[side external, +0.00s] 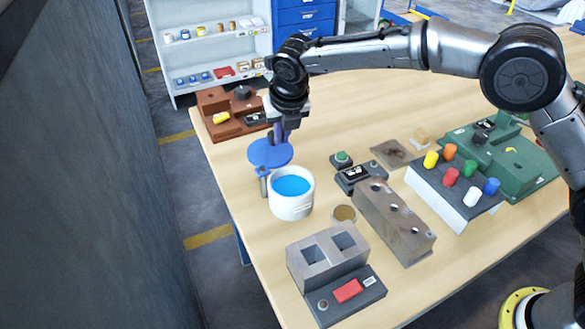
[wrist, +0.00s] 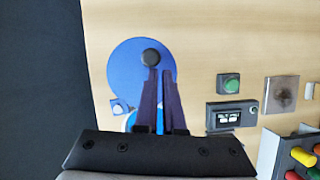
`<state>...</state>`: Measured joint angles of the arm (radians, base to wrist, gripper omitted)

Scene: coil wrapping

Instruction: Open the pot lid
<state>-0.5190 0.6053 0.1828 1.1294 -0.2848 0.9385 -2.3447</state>
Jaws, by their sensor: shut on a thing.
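The pot (side external: 291,205) is a white round vessel with blue inside, standing near the table's left edge. Its top is uncovered in the side view. The lid (side external: 262,151) is a flat blue disc, off to the back left of the pot's mouth, above a short post (side external: 264,186) beside the pot. In the wrist view the lid (wrist: 125,65) carries a dark round knob (wrist: 150,57). My gripper (side external: 279,138) is over the lid, shut on its knob; the fingertips (wrist: 159,72) hide part of the contact. Most of the pot is hidden in the wrist view.
A green button box (side external: 342,160) and a dark display box (side external: 360,176) stand right of the pot. A grey block with holes (side external: 395,220) and a two-socket fixture (side external: 330,258) lie nearer the front. A brown fixture (side external: 225,112) stands behind the lid.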

